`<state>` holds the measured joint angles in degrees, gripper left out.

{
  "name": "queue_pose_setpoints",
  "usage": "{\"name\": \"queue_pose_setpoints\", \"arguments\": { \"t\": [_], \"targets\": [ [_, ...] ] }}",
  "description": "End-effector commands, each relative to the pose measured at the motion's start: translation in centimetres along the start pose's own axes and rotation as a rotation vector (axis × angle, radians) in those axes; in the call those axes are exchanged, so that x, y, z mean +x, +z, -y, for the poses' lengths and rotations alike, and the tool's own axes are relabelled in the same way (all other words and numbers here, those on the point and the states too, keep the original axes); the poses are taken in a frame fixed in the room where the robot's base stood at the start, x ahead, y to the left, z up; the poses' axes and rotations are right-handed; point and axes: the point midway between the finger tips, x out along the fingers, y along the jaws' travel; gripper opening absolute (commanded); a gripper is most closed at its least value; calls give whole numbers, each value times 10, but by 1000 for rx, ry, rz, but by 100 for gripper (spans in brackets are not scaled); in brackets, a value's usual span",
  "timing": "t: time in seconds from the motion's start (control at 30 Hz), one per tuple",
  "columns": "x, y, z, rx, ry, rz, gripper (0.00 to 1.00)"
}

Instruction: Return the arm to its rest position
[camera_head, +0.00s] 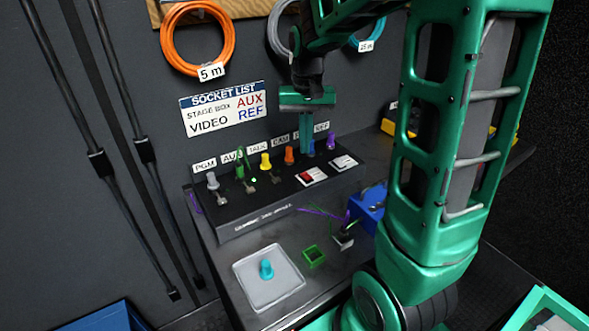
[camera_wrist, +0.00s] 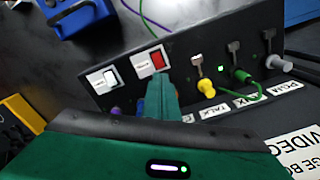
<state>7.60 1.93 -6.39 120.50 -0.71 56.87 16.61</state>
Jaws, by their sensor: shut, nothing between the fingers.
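My green gripper (camera_head: 306,150) hangs in front of the wall, pointing down over the back of the black socket panel (camera_head: 270,215). Its fingers are together with nothing between them. In the wrist view my gripper (camera_wrist: 158,80) shows its closed green fingers in front of the panel, near the red switch (camera_wrist: 157,60). I cannot tell whether the fingertips touch the panel. In the head view they partly cover the panel's back row near an orange plug (camera_head: 289,156) and a blue plug. My green arm links fill the right of the head view.
Grey, green, yellow (camera_head: 265,161) and purple (camera_head: 331,140) plugs stand along the panel. A tray (camera_head: 285,287) with a teal plug (camera_head: 266,269), a small green box (camera_head: 314,257) and a blue object (camera_head: 369,207) lie nearby. Cable coils (camera_head: 226,50) hang on the wall.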

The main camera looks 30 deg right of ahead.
Motion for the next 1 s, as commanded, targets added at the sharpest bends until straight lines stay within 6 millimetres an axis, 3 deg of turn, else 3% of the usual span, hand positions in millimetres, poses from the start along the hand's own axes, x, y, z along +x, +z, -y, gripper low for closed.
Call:
{"name": "queue_pose_setpoints", "arguments": {
  "t": [0.23, 0.37, 0.47, 0.73, 0.9, 1.0],
  "targets": [
    [0, 1, -1, 1, 0, 0, 0],
    [-5, 15, -14, 4, 2, -3, 0],
    [-10, 40, -35, 12, 5, -6, 0],
    [-11, 132, -99, 30, 6, -4, 0],
    [-1, 182, -124, 33, -1, 3, 0],
    [4, 200, -133, 34, -4, 6, 0]
  ]
}}
